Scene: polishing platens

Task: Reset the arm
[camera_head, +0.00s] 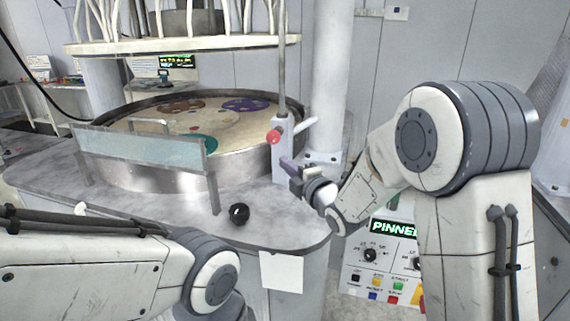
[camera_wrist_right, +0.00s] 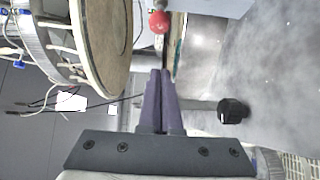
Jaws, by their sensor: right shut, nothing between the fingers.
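My right gripper (camera_head: 289,164) reaches in from the right in the head view, just in front of the red ball knob (camera_head: 273,136) on the machine's post. In the right wrist view the purple fingers of my right gripper (camera_wrist_right: 161,75) are shut together with nothing between them. The red knob (camera_wrist_right: 159,22) shows just beyond the fingertips there; I cannot tell whether they touch. My left arm lies across the lower left of the head view, and its gripper is out of the picture.
The round platen basin (camera_head: 190,182) holds coloured discs. A glass guard (camera_head: 140,148) stands before it. A black knob (camera_head: 239,213) sits on the grey worktop (camera_head: 120,220). A control panel (camera_head: 375,275) is below my right arm. A white post (camera_head: 330,80) rises behind the right gripper.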

